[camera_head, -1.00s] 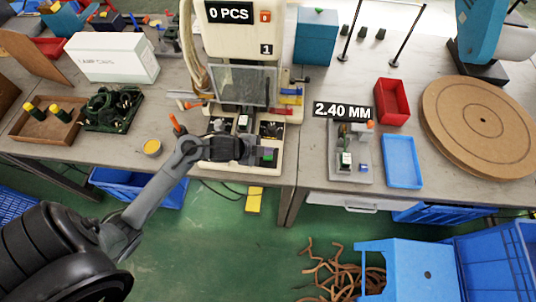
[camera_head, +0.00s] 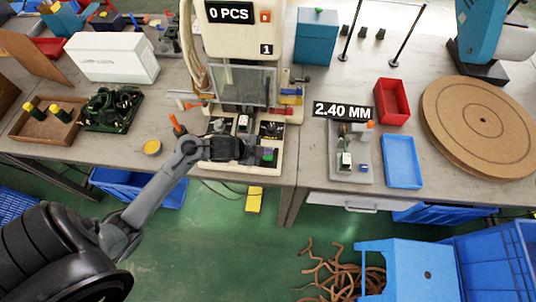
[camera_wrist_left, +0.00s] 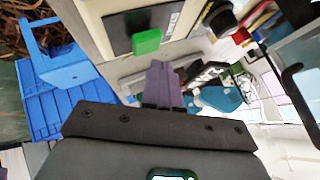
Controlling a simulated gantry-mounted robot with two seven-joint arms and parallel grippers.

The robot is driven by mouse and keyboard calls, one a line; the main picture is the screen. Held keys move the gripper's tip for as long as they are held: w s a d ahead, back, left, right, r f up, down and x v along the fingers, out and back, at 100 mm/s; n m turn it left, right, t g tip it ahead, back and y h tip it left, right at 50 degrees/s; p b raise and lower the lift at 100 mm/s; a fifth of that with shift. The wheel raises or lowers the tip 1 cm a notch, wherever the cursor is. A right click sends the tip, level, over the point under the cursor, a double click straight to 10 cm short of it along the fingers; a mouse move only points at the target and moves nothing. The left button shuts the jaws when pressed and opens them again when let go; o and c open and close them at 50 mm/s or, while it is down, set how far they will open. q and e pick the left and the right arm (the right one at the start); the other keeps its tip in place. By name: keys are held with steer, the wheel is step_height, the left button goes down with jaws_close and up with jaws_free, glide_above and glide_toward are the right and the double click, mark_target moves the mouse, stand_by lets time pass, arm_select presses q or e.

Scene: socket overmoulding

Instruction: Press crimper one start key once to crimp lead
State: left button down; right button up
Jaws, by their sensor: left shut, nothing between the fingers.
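Crimper one (camera_head: 243,40) is the pale machine marked "1", with a counter that reads "0 PCS". A green key (camera_head: 268,154) sits on a dark panel at the front right of its base, and I take it to be the start key. My left gripper (camera_head: 254,151) is low over the base front, just left of the key. It is shut and empty. In the left wrist view the green key (camera_wrist_left: 146,41) stands just beyond the closed fingertips (camera_wrist_left: 159,66). I cannot tell whether they touch it. I cannot make out a lead; my gripper hides part of the base.
A clear guard (camera_head: 243,86) stands above the base. An orange-tipped handle (camera_head: 176,123) and a small yellow-filled cup (camera_head: 151,147) are to the left. To the right are a grey fixture under a "2.40 MM" display (camera_head: 343,111), a red bin (camera_head: 392,101) and a blue tray (camera_head: 402,162).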

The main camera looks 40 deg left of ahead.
arm_select(q)
steer(key=shift+f, duration=0.1)
steer(key=shift+f, duration=0.3)
